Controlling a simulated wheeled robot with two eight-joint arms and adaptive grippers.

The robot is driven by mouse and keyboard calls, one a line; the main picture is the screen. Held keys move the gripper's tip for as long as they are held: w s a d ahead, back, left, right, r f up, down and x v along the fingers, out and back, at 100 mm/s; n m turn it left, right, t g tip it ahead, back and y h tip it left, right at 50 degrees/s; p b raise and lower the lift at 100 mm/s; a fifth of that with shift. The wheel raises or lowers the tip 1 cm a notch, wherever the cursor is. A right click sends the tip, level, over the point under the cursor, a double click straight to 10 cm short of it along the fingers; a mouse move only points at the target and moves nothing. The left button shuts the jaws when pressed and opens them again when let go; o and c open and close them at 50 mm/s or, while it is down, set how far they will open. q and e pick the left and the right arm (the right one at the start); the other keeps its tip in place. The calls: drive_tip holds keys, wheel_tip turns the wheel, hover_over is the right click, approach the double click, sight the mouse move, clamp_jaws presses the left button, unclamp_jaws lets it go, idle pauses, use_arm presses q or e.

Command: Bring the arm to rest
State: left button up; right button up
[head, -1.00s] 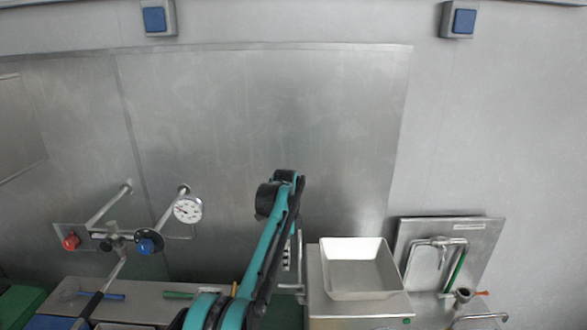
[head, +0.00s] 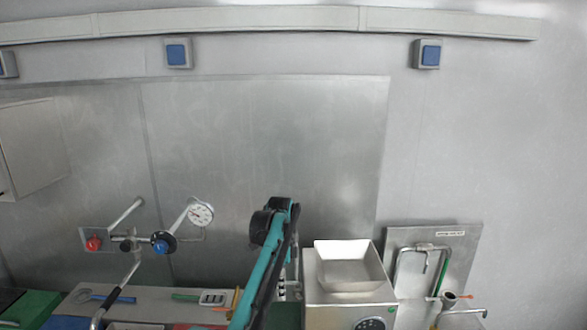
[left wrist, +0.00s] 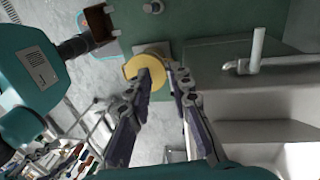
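A yellow round thing (left wrist: 158,86) lies behind the fingertips in the picture; a gap shows between the tips and I see nothing clamped there. My right gripper is in neither view.
A metal machine with a square tray (head: 350,283) stands right of my arm. A faucet panel (head: 432,262) is at right.

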use_arm(q)
drive_tip(key=s+a+f+n+t+b, duration=0.2)
drive_tip(key=s+a+n+t+b, duration=0.1)
drive_tip(key=s+a+n+b, duration=0.4)
drive_tip(key=s+a+f+n+t+b, duration=0.25)
drive_tip(key=s+b, duration=0.35)
drive_tip(key=s, duration=0.3)
drive_tip(key=s+a+f+n+t+b, duration=0.2)
drive_tip(key=s+f+n+b, duration=0.2)
drive_tip(key=s+f, duration=0.4)
drive_tip(key=s+a+f+n+t+b, duration=0.1)
drive_tip(key=s+f+n+b, duration=0.3)
drive_tip(key=s+f, duration=0.4)
wheel_tip(320, 180, down, 3)
drive_tip(key=shift+s+a+f+t+b, duration=0.1)
drive_tip(key=shift+s+a+t+b, duration=0.3)
drive_tip(key=shift+a, duration=0.5)
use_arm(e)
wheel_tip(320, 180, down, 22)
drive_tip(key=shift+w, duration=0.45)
